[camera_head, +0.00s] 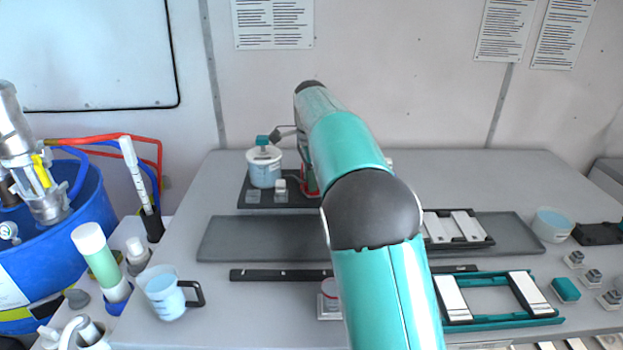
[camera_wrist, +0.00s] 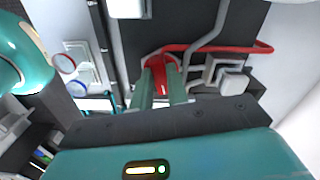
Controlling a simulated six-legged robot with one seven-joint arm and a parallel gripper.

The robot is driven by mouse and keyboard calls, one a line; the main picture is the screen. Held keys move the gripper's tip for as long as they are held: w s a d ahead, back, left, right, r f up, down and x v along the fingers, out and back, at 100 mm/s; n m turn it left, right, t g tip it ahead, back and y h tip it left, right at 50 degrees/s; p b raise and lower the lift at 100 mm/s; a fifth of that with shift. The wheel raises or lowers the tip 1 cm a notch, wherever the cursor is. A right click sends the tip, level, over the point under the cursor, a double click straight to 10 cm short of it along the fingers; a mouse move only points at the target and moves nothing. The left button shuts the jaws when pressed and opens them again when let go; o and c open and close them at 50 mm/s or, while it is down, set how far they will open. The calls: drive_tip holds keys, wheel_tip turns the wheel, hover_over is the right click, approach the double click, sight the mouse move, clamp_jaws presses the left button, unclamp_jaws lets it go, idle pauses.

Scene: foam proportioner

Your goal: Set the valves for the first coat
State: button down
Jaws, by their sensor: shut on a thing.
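In the wrist view, the two green fingers of my gripper (camera_wrist: 163,88) are shut on a red handle (camera_wrist: 161,62). A thin red bar (camera_wrist: 225,46) runs right from it, in front of a dark panel beside grey tubing (camera_wrist: 210,35). In the head view, a bit of red (camera_head: 309,186) shows at the right end of a dark base plate (camera_head: 247,202) at the back of the table. My arm hides most of this spot and my fingers there. A white pot with pale blue contents (camera_head: 264,172) and a teal-topped lid stands on the plate.
A grey mat (camera_head: 255,240) and a dark strip (camera_head: 280,275) lie nearer. A handled jug (camera_head: 165,295) stands front left, beside a blue tub (camera_head: 70,230) with hoses. Teal and dark frames (camera_head: 500,320) and a bowl (camera_head: 552,224) are at right. The table's back right is clear.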

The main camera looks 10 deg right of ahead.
drive_tip(key=shift+m, duration=1.2)
drive_tip(key=c, duration=1.4)
unclamp_jaws()
drive_tip(key=shift+r, duration=0.1)
drive_tip(key=shift+r, duration=6.8)
